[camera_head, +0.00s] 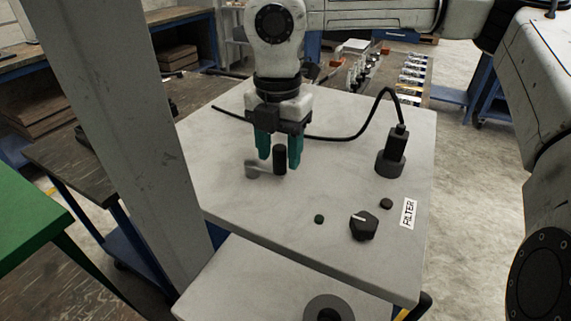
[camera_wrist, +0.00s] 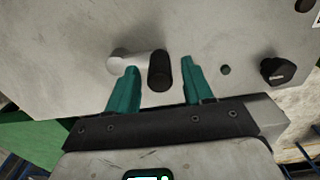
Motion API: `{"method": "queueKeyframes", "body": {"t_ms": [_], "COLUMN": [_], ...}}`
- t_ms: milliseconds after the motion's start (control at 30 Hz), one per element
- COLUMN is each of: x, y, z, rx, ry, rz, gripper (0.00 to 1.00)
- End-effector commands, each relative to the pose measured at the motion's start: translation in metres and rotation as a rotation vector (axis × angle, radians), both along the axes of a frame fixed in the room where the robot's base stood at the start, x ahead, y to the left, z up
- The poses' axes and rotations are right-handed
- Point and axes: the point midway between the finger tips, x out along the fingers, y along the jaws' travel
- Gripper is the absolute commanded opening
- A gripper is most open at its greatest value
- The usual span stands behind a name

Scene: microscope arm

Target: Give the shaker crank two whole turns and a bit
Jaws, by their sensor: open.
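The shaker crank is a short grey metal arm (camera_head: 262,171) with an upright black handle (camera_head: 280,159), on the top of a light grey box. In the wrist view the crank arm (camera_wrist: 128,62) points from its hub at the left to the black handle (camera_wrist: 160,70). My gripper (camera_head: 280,158) has teal fingers and points down over the crank. In the wrist view the fingers (camera_wrist: 163,88) stand apart, one on each side of the black handle, with gaps showing. The gripper is open and holds nothing.
On the box top (camera_head: 230,130) are a black knob (camera_head: 364,225) beside a FILTER label (camera_head: 408,213), two small round buttons, and a black plug (camera_head: 396,146) in a socket with a cable looping behind my gripper. A green table (camera_head: 30,205) stands at the left.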

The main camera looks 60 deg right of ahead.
Motion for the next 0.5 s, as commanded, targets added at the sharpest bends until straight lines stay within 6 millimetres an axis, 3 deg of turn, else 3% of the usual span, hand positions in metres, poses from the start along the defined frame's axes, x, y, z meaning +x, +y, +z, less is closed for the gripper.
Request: {"method": "queueKeyframes", "body": {"t_ms": [233,500], "x": [0.0,0.0], "y": [0.0,-0.001], "z": [0.006,0.03], "rx": [-0.001,-0.002], "ry": [0.0,0.0], "rz": [-0.001,0.0], "gripper": [0.51,0.51]}}
